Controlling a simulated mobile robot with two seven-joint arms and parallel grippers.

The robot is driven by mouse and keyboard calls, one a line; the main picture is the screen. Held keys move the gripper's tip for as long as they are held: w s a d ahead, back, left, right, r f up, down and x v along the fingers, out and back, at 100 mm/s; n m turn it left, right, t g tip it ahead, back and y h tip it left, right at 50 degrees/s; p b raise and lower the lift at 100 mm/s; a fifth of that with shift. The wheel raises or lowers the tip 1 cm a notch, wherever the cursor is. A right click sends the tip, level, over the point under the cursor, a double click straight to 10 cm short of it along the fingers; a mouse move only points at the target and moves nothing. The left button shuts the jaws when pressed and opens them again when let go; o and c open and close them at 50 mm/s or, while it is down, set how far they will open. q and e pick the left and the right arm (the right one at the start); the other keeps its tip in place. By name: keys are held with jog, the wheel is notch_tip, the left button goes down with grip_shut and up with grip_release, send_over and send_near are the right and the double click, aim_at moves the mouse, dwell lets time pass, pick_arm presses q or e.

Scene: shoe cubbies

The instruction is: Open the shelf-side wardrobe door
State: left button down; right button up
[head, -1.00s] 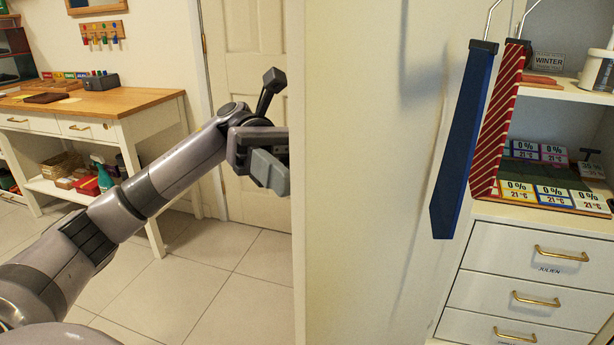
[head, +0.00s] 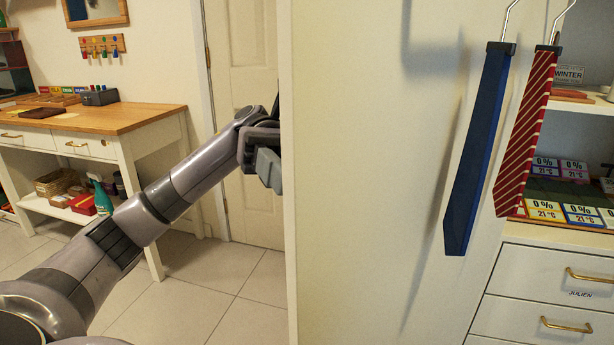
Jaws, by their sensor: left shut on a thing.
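A tall cream panel (head: 365,180), which looks like the wardrobe door seen from its inner face, stands upright in the middle of the head view. Its left edge is a narrow vertical strip. My left gripper (head: 274,160) is at the outer side of this edge, at mid height. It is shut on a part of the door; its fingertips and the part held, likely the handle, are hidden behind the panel. The wardrobe interior shows at the right, open to view. My right gripper is not in view.
A blue tie (head: 478,150) and a red striped tie (head: 525,135) hang at the right, before a shelf with coloured cards (head: 565,212) and white drawers (head: 555,285). A wooden-topped table (head: 120,118) and a panelled room door (head: 243,90) stand behind my left arm.

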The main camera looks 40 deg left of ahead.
pick_arm(q)
jog(key=shift+a+r, duration=0.1)
jog(key=shift+a, duration=0.2)
jog(key=shift+w, duration=0.1)
jog(key=shift+c, duration=2.4)
grip_release()
jog(key=v, duration=0.7)
